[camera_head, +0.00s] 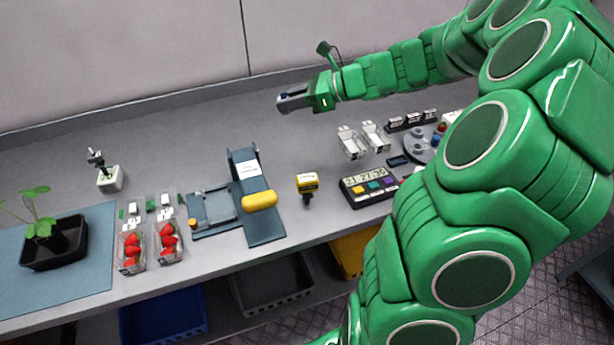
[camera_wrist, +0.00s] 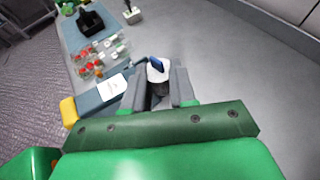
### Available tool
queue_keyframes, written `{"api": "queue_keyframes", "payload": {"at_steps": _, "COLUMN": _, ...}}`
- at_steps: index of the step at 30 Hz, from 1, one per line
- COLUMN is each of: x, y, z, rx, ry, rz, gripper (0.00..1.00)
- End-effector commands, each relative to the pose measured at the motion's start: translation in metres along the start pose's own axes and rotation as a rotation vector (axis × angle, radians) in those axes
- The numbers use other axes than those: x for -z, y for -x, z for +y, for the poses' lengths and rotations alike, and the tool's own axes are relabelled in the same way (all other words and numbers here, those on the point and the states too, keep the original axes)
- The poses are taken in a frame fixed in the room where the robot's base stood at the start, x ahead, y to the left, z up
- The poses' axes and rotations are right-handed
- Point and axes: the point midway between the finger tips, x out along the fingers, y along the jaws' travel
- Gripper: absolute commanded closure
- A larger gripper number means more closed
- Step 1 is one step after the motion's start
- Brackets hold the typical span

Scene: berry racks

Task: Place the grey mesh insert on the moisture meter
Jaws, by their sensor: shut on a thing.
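My gripper (camera_head: 290,99) is raised over the back of the bench. In the wrist view its two fingers (camera_wrist: 161,84) are shut on a small white and dark piece (camera_wrist: 158,75) with a blue part on top. I cannot make out mesh on it. No thing is clearly readable as the moisture meter. A yellow handheld device (camera_head: 307,183) stands near the bench front, and a dark box with a display and coloured buttons (camera_head: 368,187) lies right of it. My gripper is behind both and apart from them.
A blue-grey sealing stand with a yellow handle (camera_head: 259,201) stands mid-bench. Strawberry punnets (camera_head: 132,248), a potted plant (camera_head: 53,243) and a small white instrument (camera_head: 110,177) are left. Empty clear punnets (camera_head: 351,142) and a round grey tray (camera_head: 420,147) are right. The back middle is clear.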

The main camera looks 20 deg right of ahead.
Motion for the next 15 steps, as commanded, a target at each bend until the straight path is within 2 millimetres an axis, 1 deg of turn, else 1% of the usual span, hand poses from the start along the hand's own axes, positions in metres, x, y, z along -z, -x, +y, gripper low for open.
{"api": "queue_keyframes", "payload": {"at_steps": 1, "x": 0.0, "y": 0.011, "z": 0.007, "rx": 0.001, "ry": 0.002, "rz": 0.001, "gripper": 1.0}}
{"api": "queue_keyframes", "payload": {"at_steps": 3, "x": 0.001, "y": 0.023, "z": 0.019, "rx": -0.008, "ry": 0.005, "rz": 0.001, "gripper": 1.0}}
{"api": "queue_keyframes", "payload": {"at_steps": 9, "x": 0.003, "y": 0.053, "z": 0.058, "rx": -0.033, "ry": 0.016, "rz": 0.0, "gripper": 1.0}}
{"api": "queue_keyframes", "payload": {"at_steps": 15, "x": 0.006, "y": 0.078, "z": 0.098, "rx": -0.056, "ry": 0.024, "rz": 0.001, "gripper": 1.0}}
